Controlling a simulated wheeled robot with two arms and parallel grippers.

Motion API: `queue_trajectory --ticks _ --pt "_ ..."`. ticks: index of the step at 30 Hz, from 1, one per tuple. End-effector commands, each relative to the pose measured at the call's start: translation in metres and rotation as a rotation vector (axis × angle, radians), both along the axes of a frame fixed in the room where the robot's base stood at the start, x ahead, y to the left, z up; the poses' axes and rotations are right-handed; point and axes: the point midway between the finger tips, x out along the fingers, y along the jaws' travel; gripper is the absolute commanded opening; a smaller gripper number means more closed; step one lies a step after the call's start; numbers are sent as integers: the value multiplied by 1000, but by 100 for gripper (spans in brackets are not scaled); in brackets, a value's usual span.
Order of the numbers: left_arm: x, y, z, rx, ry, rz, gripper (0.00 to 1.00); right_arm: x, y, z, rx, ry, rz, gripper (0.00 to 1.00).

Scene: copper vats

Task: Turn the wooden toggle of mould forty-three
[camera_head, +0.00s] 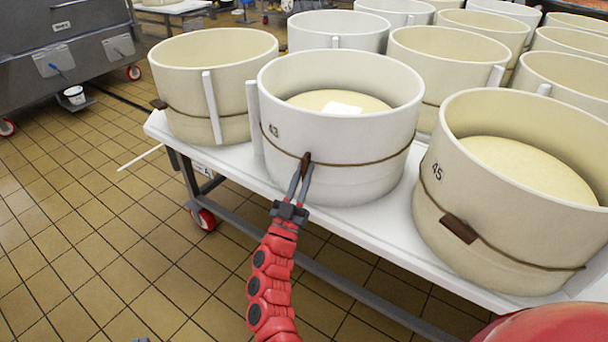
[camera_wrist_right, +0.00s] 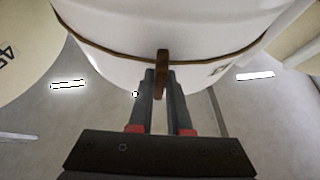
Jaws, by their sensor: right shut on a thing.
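Mould forty-three (camera_head: 340,125) is a white round hoop marked "43", standing on a white table with a pale cheese and a small white piece inside. A thin brown cord runs around it. Its wooden toggle (camera_head: 306,160) is dark brown and sits on the cord at the front, standing upright. My right gripper (camera_head: 305,172) has its fingertips shut on the toggle from the front. In the right wrist view the toggle (camera_wrist_right: 162,72) stands upright at the tips of my gripper (camera_wrist_right: 160,85), against the mould wall (camera_wrist_right: 120,35). My left gripper is not in view.
Mould forty-five (camera_head: 510,200) stands close on the right with its toggle (camera_head: 458,229) tilted on its cord. Another mould (camera_head: 212,85) stands at the left, and several more stand behind. The wheeled table's white edge (camera_head: 375,240) runs below; tiled floor (camera_head: 90,220) is open at left.

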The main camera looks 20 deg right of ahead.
Motion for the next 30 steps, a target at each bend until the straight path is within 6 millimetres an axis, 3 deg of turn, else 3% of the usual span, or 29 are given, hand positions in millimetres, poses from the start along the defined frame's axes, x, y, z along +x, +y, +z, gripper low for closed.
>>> queue_trajectory --ticks 11,12,17,30 --pt "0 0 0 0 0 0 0 0 0 0 5 -3 1 0" --pt "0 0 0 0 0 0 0 0 0 0 5 -3 1 20" --pt "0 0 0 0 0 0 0 0 0 0 4 -2 1 46" --pt "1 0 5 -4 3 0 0 -8 9 -7 3 1 3 46"
